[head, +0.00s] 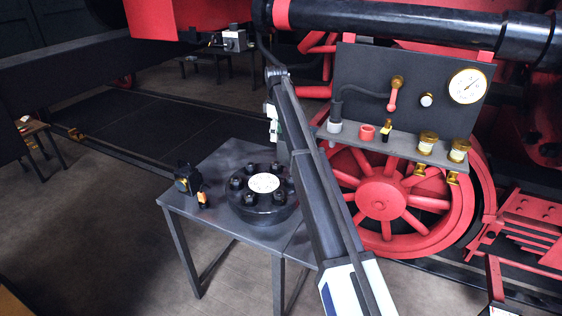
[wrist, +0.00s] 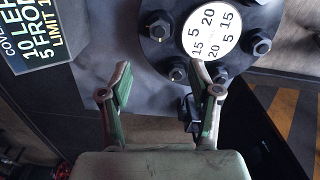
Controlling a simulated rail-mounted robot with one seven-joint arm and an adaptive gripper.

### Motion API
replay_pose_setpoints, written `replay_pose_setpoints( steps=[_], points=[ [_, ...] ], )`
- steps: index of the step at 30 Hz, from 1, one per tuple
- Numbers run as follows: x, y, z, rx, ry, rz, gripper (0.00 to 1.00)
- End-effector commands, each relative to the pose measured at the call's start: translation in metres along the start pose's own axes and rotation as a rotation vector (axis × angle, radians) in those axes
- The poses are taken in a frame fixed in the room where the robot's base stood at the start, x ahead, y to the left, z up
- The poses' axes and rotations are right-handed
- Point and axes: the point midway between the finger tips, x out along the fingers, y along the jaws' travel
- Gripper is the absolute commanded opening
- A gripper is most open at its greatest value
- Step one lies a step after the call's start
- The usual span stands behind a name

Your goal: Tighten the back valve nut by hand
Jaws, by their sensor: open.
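A round black valve cover (head: 255,208) with several nuts on studs around a white numbered disc (head: 263,183) lies on a grey metal table. In the wrist view the cover (wrist: 180,12) fills the upper right, with nuts at its rim, such as one nut (wrist: 177,73) close to the right fingertip. I cannot tell for sure which nut is the back one. My gripper (wrist: 161,65) is open, its two fingers apart and nothing visible between them.
A small black device with an orange part (head: 188,183) stands on the table's (head: 215,160) left side. A dark lettered plate (wrist: 40,40) is at upper left in the wrist view. A gauge board (head: 420,80) with a shelf (head: 350,135) stands behind right, before a red wheel (head: 383,200).

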Motion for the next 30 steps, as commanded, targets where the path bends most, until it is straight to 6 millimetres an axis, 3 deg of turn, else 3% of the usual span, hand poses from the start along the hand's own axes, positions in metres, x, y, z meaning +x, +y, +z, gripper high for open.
replay_pose_setpoints(
  steps=[18,24,30],
  points=[
    [0.115,-0.001,0.001,0.0,0.0,-0.002,0.62],
    [0.133,0.0,0.0,0.0,0.001,-0.001,0.62],
    [0.138,0.0,0.0,0.0,0.001,0.0,0.62]
  ],
)
